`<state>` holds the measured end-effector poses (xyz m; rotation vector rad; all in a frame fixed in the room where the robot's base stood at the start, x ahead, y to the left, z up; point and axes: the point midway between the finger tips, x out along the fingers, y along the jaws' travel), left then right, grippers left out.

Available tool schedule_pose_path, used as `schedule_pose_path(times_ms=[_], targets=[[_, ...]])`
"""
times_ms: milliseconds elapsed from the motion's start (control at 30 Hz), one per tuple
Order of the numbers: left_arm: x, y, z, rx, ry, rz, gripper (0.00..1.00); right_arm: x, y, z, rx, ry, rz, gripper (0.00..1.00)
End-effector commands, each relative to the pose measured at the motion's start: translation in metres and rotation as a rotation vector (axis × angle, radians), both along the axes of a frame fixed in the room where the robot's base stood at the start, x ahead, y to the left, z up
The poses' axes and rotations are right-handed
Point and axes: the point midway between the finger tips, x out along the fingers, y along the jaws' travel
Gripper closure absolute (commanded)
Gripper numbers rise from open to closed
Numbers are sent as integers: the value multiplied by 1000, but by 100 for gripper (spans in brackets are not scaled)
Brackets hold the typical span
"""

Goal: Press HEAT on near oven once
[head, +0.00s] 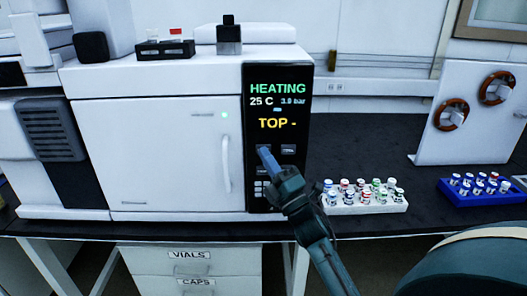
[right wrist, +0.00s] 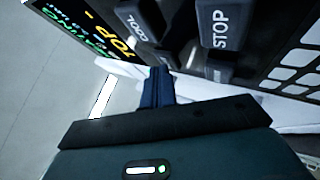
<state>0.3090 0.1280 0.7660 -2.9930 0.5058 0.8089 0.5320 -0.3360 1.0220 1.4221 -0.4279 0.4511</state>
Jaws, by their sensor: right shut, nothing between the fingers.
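The near oven (head: 165,150) is a white cabinet with a closed door and a vertical handle. Its black control panel (head: 305,110) reads HEATING, 25 C, 3.9 bar and TOP -, and a small green light glows on the door. My right gripper (head: 265,153) is shut and empty, with its fingertips at the upper left button of the panel, covering part of it. In the right wrist view the closed fingers (right wrist: 157,85) reach to the panel beside the COOL button (right wrist: 137,22) and the STOP button (right wrist: 220,25). No HEAT label is readable. My left gripper is not in view.
A white rack of capped vials (head: 365,208) stands right of the oven, near my right forearm. A blue vial rack (head: 487,200) is farther right. Small items stand on the oven top. Drawers labelled VIALS and CAPS (head: 190,268) are below the dark bench.

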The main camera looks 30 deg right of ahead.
Motion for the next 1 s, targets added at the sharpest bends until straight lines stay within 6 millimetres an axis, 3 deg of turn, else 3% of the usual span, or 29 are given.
schedule_pose_path(times_ms=[1000], targets=[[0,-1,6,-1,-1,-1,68,-18,11,0,1,1,0,100]])
